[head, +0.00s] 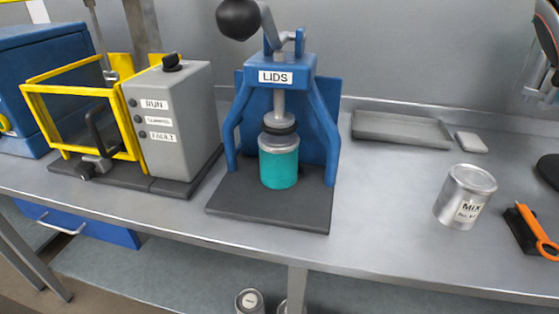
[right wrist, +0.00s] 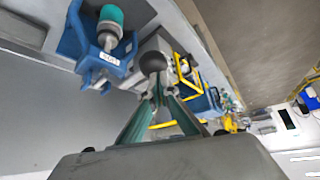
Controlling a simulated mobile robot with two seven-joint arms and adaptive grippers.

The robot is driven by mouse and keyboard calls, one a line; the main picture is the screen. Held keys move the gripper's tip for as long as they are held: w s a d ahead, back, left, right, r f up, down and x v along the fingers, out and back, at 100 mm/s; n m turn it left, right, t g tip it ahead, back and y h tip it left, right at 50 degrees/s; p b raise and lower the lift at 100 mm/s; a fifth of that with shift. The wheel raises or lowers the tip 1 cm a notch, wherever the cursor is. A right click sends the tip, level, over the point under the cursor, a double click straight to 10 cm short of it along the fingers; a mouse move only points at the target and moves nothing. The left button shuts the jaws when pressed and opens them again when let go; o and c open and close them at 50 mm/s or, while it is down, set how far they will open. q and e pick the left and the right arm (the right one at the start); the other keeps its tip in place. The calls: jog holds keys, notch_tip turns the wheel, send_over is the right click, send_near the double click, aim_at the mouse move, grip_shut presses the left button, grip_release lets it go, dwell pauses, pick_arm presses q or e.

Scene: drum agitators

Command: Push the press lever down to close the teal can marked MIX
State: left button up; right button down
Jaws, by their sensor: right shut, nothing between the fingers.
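The blue press marked LIDS (head: 276,76) stands on a dark base at the middle of the bench. Its lever ends in a black ball knob (head: 239,18), raised at the upper left. A teal can (head: 279,168) stands upright under the plunger; no MIX label shows on its visible side. A dark disc sits between plunger and can; I cannot tell whether the lid is seated. In the right wrist view my right gripper (right wrist: 160,91) is shut and empty, its tips appearing close below the knob (right wrist: 152,62); contact is unclear. My left gripper is not in view.
A silver can marked MIX (head: 465,197) stands on the right of the bench. A grey machine with RUN and FAULT labels (head: 175,120) and a yellow guard frame (head: 80,110) stand left of the press. A shallow grey tray (head: 402,129) lies behind.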

jog(key=shift+w+d+r+p, duration=0.15)
jog(key=shift+w+r+p, duration=0.35)
jog(key=shift+r+p, duration=0.35)
jog(key=shift+w+r+p, duration=0.1)
jog(key=shift+r+p, duration=0.65)
jog(key=shift+r, duration=0.1)
jog(key=shift+w+r+p, duration=0.15)
jog(key=shift+r+p, duration=0.6)
jog(key=shift+r, duration=0.2)
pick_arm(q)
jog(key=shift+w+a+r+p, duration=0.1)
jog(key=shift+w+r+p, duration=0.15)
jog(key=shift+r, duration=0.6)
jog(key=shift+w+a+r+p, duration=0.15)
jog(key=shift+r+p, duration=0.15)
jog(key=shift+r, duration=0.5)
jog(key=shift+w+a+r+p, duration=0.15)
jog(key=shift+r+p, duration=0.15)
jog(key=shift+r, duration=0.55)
pick_arm(e)
jog(key=shift+w+d+r, duration=0.1)
jog(key=shift+w+r, duration=0.1)
jog(key=shift+r, duration=0.3)
jog(key=shift+w+r, duration=0.15)
jog(key=shift+r, duration=0.35)
